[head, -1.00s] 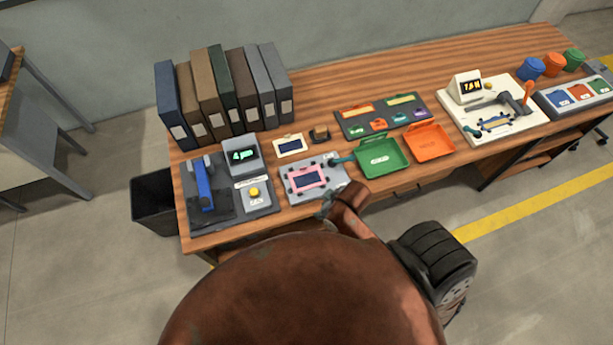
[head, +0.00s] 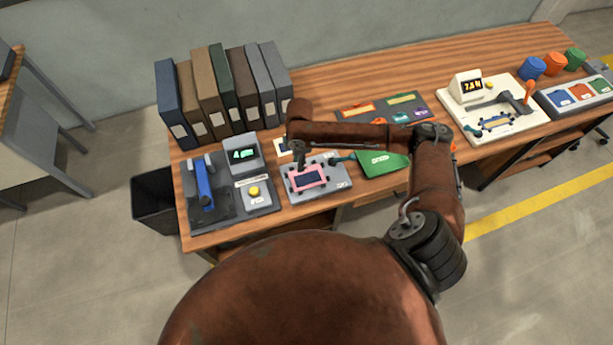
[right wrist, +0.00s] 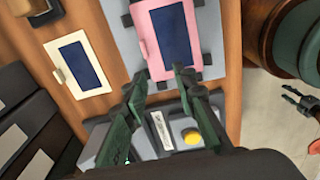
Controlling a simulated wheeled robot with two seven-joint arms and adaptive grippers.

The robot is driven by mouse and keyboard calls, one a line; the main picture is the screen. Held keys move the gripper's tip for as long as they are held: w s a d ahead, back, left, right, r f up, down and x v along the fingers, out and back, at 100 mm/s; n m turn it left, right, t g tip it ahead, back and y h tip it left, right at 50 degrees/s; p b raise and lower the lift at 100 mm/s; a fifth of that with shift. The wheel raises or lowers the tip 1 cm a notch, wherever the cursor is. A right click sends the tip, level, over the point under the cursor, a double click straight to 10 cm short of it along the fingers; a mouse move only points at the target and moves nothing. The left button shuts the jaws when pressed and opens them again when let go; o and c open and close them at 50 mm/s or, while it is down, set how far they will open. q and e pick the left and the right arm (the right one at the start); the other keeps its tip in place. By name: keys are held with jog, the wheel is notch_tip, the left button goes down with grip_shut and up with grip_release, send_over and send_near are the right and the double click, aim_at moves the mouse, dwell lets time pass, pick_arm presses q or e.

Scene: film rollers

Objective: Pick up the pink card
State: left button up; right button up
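The pink card (head: 308,186), with a dark blue window, lies on a grey fixture plate (head: 333,186) at the front of the desk. In the right wrist view the pink card (right wrist: 150,47) is just ahead of my right gripper's fingertips. In the head view the gripper is mostly hidden below my arm, near the card's back left side. My left gripper (right wrist: 292,98) shows small at the right edge of the wrist view, its prongs apart; it is out of the head view.
A cream card (right wrist: 78,65) lies beside the fixture. A grey device with a yellow button (head: 254,191) and a blue-handled press (head: 204,182) stand to the left. Binders (head: 222,95) stand behind. A green tray (head: 380,165) is right of the fixture, partly covered by my arm.

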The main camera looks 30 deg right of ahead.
aim_at(307, 176)
jog(key=d+f, duration=0.1)
jog(key=f, duration=0.1)
jog(key=w+d+f, duration=0.1)
jog(key=f, duration=0.3)
jog(key=shift+w+d+f, duration=0.15)
jog(key=shift+d+f, duration=0.1)
jog(key=shift+d, duration=0.15)
grip_shut()
